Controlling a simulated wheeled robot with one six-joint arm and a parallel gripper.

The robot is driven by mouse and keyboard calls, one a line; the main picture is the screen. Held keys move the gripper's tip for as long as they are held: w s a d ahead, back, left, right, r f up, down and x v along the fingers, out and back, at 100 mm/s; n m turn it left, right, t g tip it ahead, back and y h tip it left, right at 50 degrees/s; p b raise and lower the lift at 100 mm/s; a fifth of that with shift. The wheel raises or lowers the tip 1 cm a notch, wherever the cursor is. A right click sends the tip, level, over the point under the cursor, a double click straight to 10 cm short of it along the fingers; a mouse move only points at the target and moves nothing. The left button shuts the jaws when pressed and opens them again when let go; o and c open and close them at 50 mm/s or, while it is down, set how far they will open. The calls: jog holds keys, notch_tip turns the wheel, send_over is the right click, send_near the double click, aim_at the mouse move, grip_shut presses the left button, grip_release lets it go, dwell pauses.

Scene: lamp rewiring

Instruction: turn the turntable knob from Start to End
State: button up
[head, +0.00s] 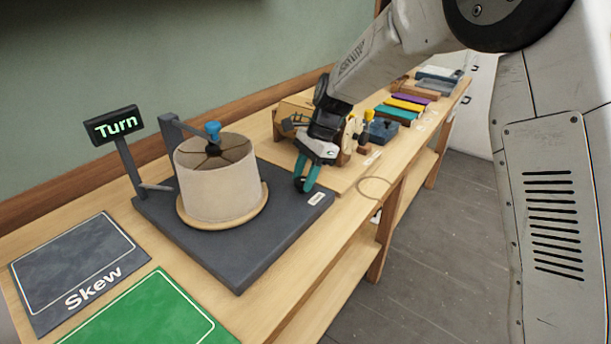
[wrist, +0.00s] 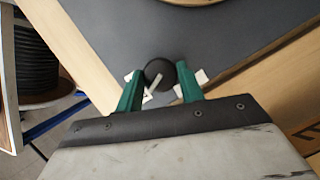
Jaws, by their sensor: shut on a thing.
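The turntable knob (wrist: 159,74) is a round black knob with a pale pointer line, at the corner of the dark turntable base (wrist: 130,30). My gripper (wrist: 160,88) has its green fingers on either side of the knob and is shut on it. In the head view my gripper (head: 306,184) reaches down at the right corner of the base (head: 240,262), and its fingers largely hide the knob. White labels lie beside the knob in the wrist view; their text is partly covered and I cannot read it. A beige lampshade (head: 218,185) stands upright on the round wooden turntable (head: 262,205).
A lit "Turn" sign (head: 116,124) stands behind the base at left. A grey "Skew" mat (head: 75,265) and a green mat (head: 150,315) lie in front. A wooden device (head: 293,110) and coloured blocks (head: 405,104) stand farther along the bench. A cable spool (wrist: 40,60) shows at left in the wrist view.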

jog(key=n+g, duration=0.1)
jog(key=n, duration=0.1)
jog(key=n+h, duration=0.1)
jog(key=n, duration=0.2)
jog(key=shift+a+n+g+h, duration=0.15)
jog(key=shift+n+g+h, duration=0.15)
jog(key=shift+g, duration=0.1)
jog(key=n, duration=0.2)
jog(key=n+h, duration=0.1)
jog(key=n, duration=0.1)
jog(key=shift+a+g+h, duration=0.1)
jog(key=shift+g+h, duration=0.2)
jog(key=n+h, duration=0.1)
jog(key=n, duration=0.4)
jog(key=shift+a+h, duration=0.15)
jog(key=shift+h, duration=0.25)
jog(key=shift+n+t+h, duration=0.4)
jog(key=shift+n+h, duration=0.5)
jog(key=shift+n, duration=1.4)
jog(key=shift+a, duration=0.1)
jog(key=o, duration=1)
